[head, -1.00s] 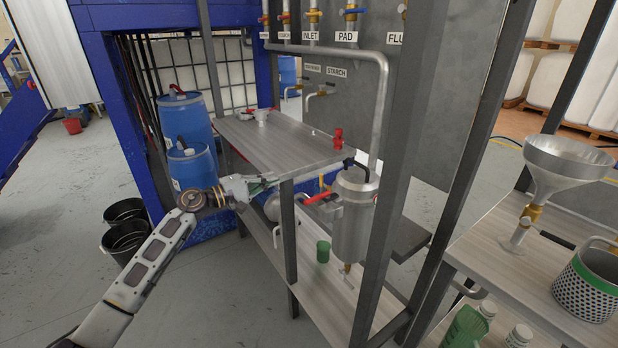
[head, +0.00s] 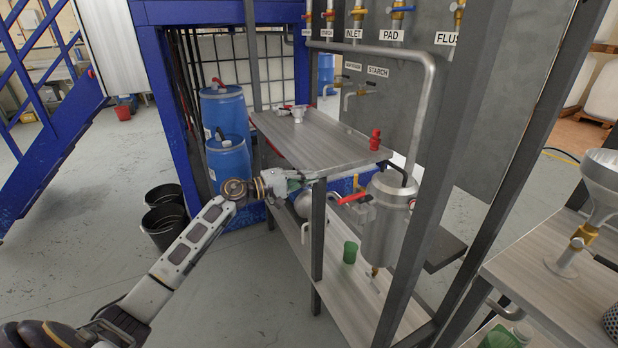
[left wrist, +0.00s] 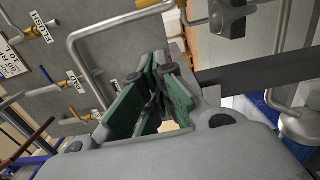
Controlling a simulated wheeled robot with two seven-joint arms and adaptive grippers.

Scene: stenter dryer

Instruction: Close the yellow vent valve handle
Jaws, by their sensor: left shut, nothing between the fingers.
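A small yellow part (head: 356,184), perhaps the yellow vent valve handle, shows beside the steel vessel (head: 388,222), below the bench top's front edge. It is too small to tell its position, open or closed. My left gripper (head: 298,182) is at the near edge of the bench top, to the left of the yellow part and apart from it. In the left wrist view my left gripper (left wrist: 158,78) has its green-padded fingers drawn together with nothing held. I cannot make out the yellow handle there. My right gripper is not in view.
The steel bench top (head: 320,146) carries a red fitting (head: 375,141). A red lever (head: 353,198) sits left of the vessel. Dark frame posts (head: 424,165) stand right of the vessel. A green cup (head: 350,252) stands on the lower shelf. Open floor lies at front left.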

